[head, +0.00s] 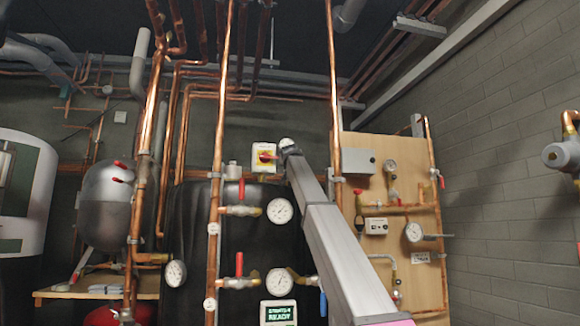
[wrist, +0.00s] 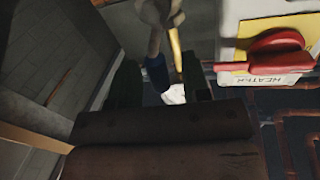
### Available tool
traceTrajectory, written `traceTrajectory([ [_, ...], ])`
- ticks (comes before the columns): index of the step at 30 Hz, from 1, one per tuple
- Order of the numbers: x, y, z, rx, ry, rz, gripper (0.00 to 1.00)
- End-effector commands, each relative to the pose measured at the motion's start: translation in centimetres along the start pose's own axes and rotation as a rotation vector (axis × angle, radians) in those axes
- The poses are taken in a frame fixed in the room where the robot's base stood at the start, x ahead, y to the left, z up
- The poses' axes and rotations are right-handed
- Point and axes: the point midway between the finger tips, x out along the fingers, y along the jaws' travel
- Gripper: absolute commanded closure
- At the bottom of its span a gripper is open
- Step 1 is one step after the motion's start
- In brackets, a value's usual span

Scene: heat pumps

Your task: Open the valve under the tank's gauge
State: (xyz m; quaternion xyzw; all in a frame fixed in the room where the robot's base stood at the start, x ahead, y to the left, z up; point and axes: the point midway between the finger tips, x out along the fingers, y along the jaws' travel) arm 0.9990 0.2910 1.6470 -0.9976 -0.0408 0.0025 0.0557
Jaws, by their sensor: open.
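The black tank (head: 190,235) stands in the middle of the head view. It has an upper gauge (head: 279,211) and a lower gauge (head: 280,281). An upper red-handled valve (head: 240,192) and a lower red-handled valve (head: 239,265) sit left of these gauges, handles upright. A blue handle (head: 323,303) shows low, partly hidden by my arm. My arm reaches up past the gauges to beside a red and yellow switch (head: 264,157). In the wrist view my gripper (wrist: 160,88) is open. A blue part (wrist: 157,75) shows between its fingers; I cannot tell whether they touch it.
The switch is large and close at upper right in the wrist view (wrist: 277,52). Copper pipes (head: 224,110) run vertically beside the tank. A wooden board (head: 361,247) with gauges and valves stands right of my arm. A silver tank (head: 106,205) is at left.

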Motion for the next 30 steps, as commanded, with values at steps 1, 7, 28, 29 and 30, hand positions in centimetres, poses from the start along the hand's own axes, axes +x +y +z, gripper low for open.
traceTrajectory([
  [1, 0.9, -0.1, -0.1, 0.000, 0.000, 0.000, 0.57],
  [7, 2.0, 0.0, 0.0, 0.000, 0.001, -0.001, 0.57],
  [28, 1.9, -0.6, 0.1, -0.103, 0.020, -0.003, 1.00],
  [29, 1.9, -0.6, 0.1, -0.114, 0.022, -0.003, 1.00],
  [30, 1.8, -0.6, 0.1, -0.124, 0.024, -0.003, 1.00],
])
